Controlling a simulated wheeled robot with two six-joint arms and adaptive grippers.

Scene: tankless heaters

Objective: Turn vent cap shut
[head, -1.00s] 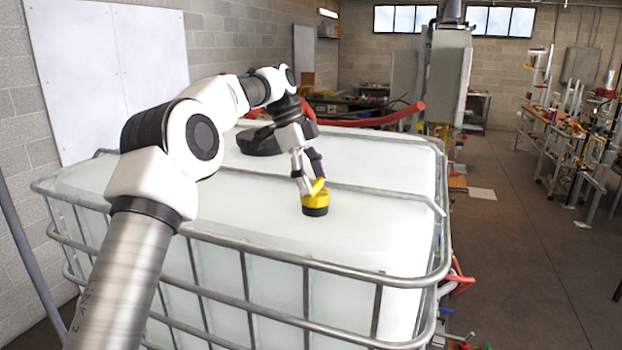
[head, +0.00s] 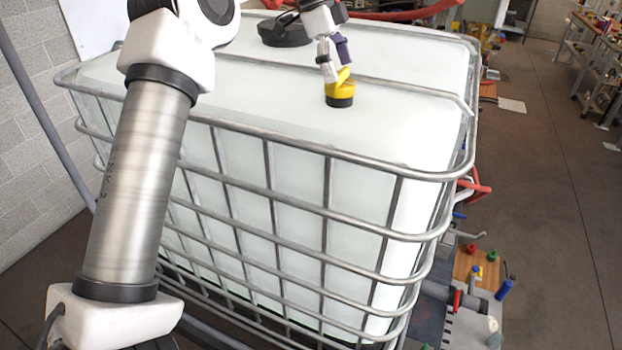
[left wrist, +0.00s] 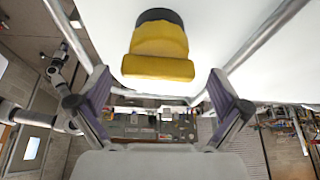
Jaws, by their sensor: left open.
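The vent cap (head: 340,94) is yellow with a raised yellow grip and a black base. It sits on the white top of the caged tank (head: 280,120), near the front right. My left gripper (head: 335,70) reaches in from behind and left of the cap, its fingertips close to the raised grip. In the left wrist view the cap (left wrist: 160,45) shows ahead, centred between the spread fingers of the left gripper (left wrist: 160,76). The fingers are open and hold nothing. Whether a fingertip touches the cap cannot be told. My right gripper is not seen.
A metal tube cage (head: 300,148) surrounds the tank, with a bar across its top behind the cap. A large black lid (head: 285,32) lies farther back on the tank. A bench with small coloured parts (head: 475,290) stands at lower right. The floor (head: 550,180) at right is clear.

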